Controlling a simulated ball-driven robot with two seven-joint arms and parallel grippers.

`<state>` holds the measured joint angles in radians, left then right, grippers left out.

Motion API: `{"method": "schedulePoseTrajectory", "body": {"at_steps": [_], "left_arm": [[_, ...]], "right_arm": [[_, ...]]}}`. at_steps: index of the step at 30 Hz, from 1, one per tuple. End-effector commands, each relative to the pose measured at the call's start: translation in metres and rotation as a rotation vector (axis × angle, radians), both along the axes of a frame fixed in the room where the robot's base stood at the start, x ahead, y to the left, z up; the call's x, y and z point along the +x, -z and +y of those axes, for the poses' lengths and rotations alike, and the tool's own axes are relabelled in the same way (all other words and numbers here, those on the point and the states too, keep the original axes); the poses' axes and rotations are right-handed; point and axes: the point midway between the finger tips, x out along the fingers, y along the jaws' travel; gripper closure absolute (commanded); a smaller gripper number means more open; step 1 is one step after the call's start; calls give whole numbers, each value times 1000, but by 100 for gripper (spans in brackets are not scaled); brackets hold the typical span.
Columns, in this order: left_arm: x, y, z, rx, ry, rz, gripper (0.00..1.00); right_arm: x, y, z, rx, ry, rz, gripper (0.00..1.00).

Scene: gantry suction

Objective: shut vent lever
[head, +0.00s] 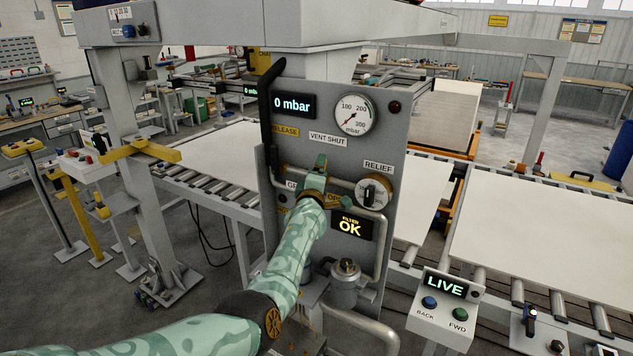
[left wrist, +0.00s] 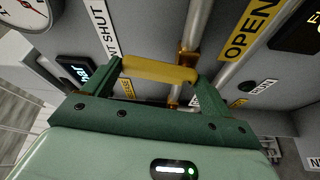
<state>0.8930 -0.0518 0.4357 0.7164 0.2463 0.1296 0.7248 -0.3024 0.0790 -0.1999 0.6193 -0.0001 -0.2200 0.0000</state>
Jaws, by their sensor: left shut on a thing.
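My left gripper (head: 316,172) reaches the grey control panel (head: 375,105) and is shut on the yellow vent lever (left wrist: 160,71). In the left wrist view the lever's handle lies between the green fingers, next to a grey pipe (left wrist: 195,30) with brass fittings. In the head view the gripper hides most of the lever. The VENT SHUT label (head: 328,139) is above the gripper. The yellow OPEN label (left wrist: 248,28) is beside the pipe, to the right of the lever in the left wrist view. My right gripper is not in view.
A long black handle (head: 266,105) stands along the panel's left edge. The gauge (head: 352,113), the relief knob (head: 374,193) and the filter display (head: 351,227) are close to the gripper. Conveyors with pale sheets (head: 545,220) flank the panel.

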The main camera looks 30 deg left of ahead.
Motion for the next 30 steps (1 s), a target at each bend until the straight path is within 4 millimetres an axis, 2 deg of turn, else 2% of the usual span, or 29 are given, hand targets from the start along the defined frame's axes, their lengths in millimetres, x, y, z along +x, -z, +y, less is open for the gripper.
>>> {"method": "schedulePoseTrajectory", "body": {"at_steps": [10,28,29,30], "left_arm": [[3,-3,6,-161,-2,13,57],[3,-1,7,-202,-2,15,57],[3,-1,7,-202,-2,15,10],[3,-1,7,-202,-2,15,0]], "right_arm": [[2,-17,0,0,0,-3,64],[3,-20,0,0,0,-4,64],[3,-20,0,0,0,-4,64],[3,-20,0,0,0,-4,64]]}}
